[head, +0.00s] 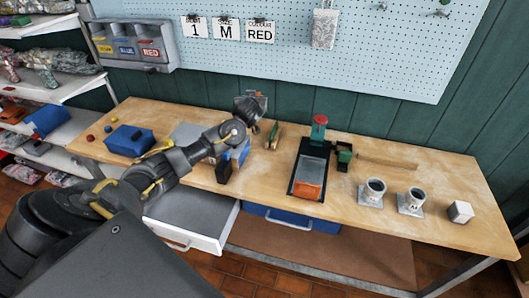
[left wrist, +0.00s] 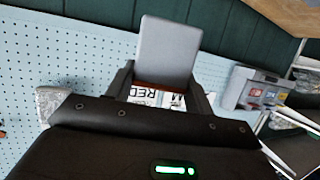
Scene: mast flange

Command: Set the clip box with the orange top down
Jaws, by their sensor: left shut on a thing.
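My left gripper (head: 252,104) is raised above the back of the workbench (head: 428,160), in front of the lower pegboard. In the left wrist view its two fingers (left wrist: 160,92) are shut on a grey box (left wrist: 167,48) with a narrow orange-brown edge (left wrist: 157,86) towards the palm. I take this for the clip box with the orange top. In the head view the box is mostly hidden by the gripper and looks small. It is clear of the bench. My right gripper is not in view.
Two cups (head: 374,190) (head: 410,200) and a cube (head: 460,212) stand right. A blue box (head: 130,140) is left. A drawer (head: 190,218) is open.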

